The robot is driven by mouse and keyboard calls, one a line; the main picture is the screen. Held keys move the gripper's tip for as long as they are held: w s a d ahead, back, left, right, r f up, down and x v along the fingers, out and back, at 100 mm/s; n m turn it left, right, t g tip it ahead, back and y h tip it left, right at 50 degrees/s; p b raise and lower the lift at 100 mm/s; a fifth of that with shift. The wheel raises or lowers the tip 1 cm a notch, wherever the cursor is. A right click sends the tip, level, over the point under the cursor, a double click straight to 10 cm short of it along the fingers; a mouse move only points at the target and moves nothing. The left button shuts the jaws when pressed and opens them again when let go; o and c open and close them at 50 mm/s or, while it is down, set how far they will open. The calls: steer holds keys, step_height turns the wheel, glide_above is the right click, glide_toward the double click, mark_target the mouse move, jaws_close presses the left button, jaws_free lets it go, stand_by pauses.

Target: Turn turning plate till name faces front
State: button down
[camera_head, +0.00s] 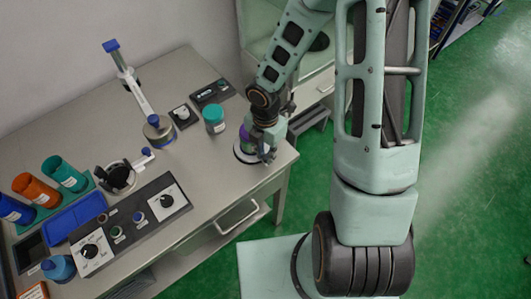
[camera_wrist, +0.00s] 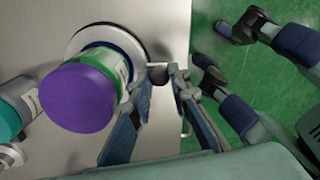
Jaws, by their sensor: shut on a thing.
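The turning plate (camera_head: 238,153) is a pale round disc near the table's right end; its rim also shows in the wrist view (camera_wrist: 78,38). A jar with a purple lid (camera_wrist: 78,97) and a green body stands upright on it. Part of a white label shows on the jar's side towards my gripper, but I cannot read a name. My gripper (camera_wrist: 160,74) is beside the plate, its fingertips closed around a small dark knob (camera_wrist: 159,78) at the plate's edge. In the head view my gripper (camera_head: 266,152) partly hides the jar and plate.
A teal-lidded jar (camera_head: 214,118) stands close by on the left. Further left are a blue-topped stand (camera_head: 158,130), a control panel (camera_head: 130,222) and several coloured cups. The table's right edge is just beside my gripper.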

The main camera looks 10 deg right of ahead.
steer(key=c, duration=2.1)
jaws_free()
step_height(320, 180, up, 12)
steer(key=shift+r, duration=0.1)
